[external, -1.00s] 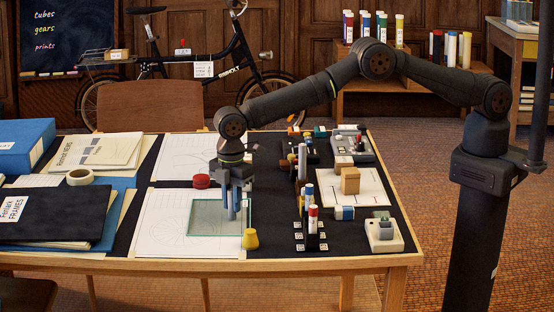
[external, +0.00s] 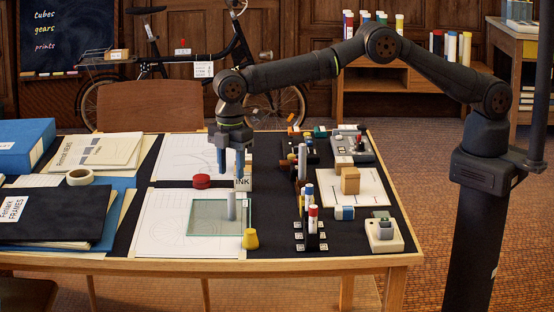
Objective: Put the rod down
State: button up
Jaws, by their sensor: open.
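A grey rod (external: 231,207) stands upright on a greenish glass plate (external: 207,225), which lies on a white drawing sheet. My gripper (external: 231,172) is above the rod, with its blue fingers apart and pointing down. It is open and empty, and a gap shows between the fingertips and the rod's top.
A white block marked INK (external: 243,184) stands behind the rod, close to my fingers. A yellow piece (external: 250,239) stands at the plate's front right corner. Red discs (external: 202,181) lie behind the plate. Racks with upright markers (external: 312,222) stand to the right.

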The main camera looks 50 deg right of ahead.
aim_at(232, 190)
jog(key=shift+r, duration=1.35)
notch_tip(232, 190, down, 12)
jog(key=shift+r, duration=1.8)
jog(key=shift+f, duration=0.15)
